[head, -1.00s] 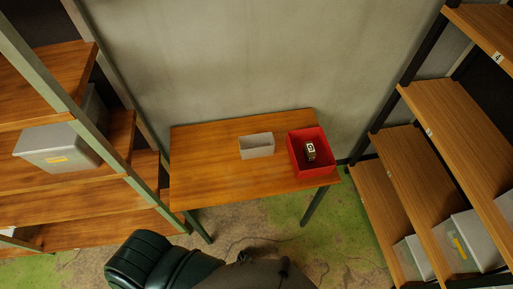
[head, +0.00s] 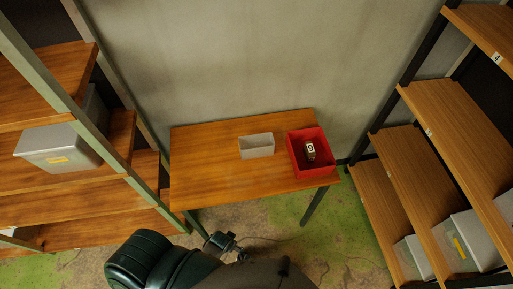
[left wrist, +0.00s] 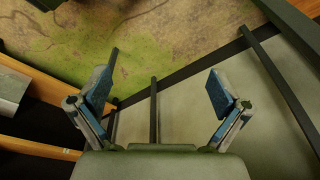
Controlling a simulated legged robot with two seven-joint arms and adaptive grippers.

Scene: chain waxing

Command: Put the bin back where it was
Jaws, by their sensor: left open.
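A small open grey bin (head: 257,146) stands on the wooden table (head: 215,185), left of a red bin. The red bin (head: 323,165) is near the table's right end and holds a small boxed item (head: 310,151) with a dark mark on a pale label. My left gripper (head: 222,240) shows small at the bottom of the head view, in front of the table and below its front edge, apart from both bins. In the left wrist view the left gripper (left wrist: 157,95) is open, with blue pads and nothing between them. My right gripper is out of view.
A shelf (head: 95,185) with a lidded grey box (head: 58,146) stands at left. Another shelf (head: 440,105) at right holds several grey boxes (head: 468,240) low down. The table's left half is clear. A wall (head: 270,60) stands behind it.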

